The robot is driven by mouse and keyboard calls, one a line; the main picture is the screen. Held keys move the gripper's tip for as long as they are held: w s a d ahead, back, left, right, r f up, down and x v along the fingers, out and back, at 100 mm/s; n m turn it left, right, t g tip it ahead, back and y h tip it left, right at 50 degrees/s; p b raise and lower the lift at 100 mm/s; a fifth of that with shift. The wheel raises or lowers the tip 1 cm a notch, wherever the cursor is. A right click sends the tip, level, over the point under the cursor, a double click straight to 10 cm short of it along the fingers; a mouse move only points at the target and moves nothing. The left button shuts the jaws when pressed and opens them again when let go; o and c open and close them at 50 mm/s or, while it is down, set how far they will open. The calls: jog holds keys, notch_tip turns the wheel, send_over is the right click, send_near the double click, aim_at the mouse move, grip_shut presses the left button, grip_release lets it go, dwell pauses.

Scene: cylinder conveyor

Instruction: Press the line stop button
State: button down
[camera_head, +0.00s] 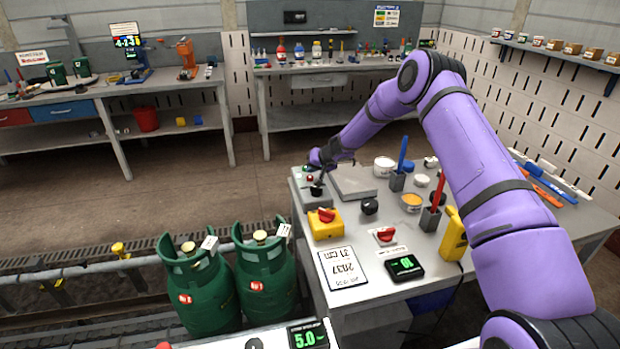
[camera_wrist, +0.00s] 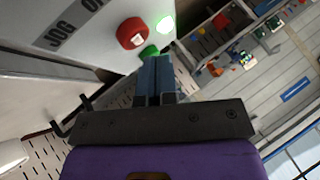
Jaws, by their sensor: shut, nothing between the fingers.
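In the wrist view a light panel carries a red round button (camera_wrist: 132,33), a green button (camera_wrist: 148,51) and a glowing green lamp (camera_wrist: 166,24). My gripper (camera_wrist: 155,62) is shut and empty. Its blue fingertips overlap the lower edge of the green button in the picture, with the red button just up and left of them; I cannot tell whether they touch anything. In the head view my gripper is over the far left corner of the bench, and a small red button (camera_head: 310,178) shows just below it. No name for the buttons is readable.
The bench (camera_head: 352,310) also holds a yellow box (camera_head: 323,229) with a red knob, a separate red knob (camera_head: 385,235), a black display (camera_head: 404,267) and pen holders. Green gas cylinders (camera_head: 266,283) stand left of the bench. The floor beyond is clear.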

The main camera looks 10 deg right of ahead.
aim_at(311, 176)
jog(key=shift+f, duration=0.1)
jog(key=shift+f, duration=0.3)
jog(key=shift+f, duration=0.5)
dwell(1.0)
jog(key=shift+r, duration=0.9)
jog(key=shift+r, duration=2.5)
jog(key=shift+r, duration=0.1)
